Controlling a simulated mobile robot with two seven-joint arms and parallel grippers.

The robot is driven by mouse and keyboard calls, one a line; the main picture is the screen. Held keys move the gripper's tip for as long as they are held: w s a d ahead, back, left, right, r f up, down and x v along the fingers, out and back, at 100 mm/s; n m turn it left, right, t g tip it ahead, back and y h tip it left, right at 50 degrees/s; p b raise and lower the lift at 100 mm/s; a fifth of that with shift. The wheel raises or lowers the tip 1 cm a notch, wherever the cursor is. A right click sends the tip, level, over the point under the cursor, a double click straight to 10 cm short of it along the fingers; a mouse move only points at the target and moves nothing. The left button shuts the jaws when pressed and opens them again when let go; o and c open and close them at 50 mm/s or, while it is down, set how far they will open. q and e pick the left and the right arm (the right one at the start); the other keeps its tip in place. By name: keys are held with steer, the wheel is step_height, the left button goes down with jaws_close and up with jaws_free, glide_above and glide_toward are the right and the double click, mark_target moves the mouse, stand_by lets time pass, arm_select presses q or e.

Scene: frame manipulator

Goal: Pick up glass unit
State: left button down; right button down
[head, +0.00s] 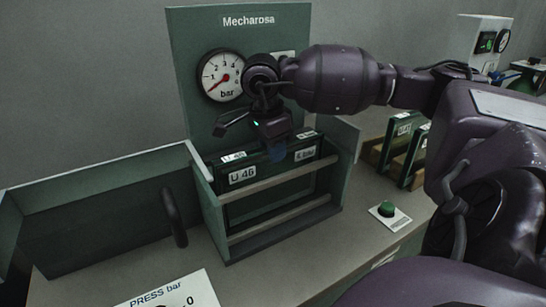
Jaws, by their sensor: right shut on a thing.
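A glass unit (245,177) labelled "U 46" stands upright in the green press frame (213,208), behind its front cross bars. A second label on it, at the right, ends in "bar". My right gripper (277,150) reaches in from the right and points down at the unit's top edge. It is shut on the top of the glass unit, though its dark fingertips are hard to make out. My left gripper is not in view.
A green back panel marked "Mecharosa" (247,22) with a pressure gauge (221,76) rises behind the frame. More dark units (401,150) stand in a wooden rack at the right. A green button (387,209) sits on the bench. A low green wall (95,172) and dark handle (173,213) lie left.

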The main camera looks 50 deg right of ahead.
steer(key=shift+r, duration=0.2)
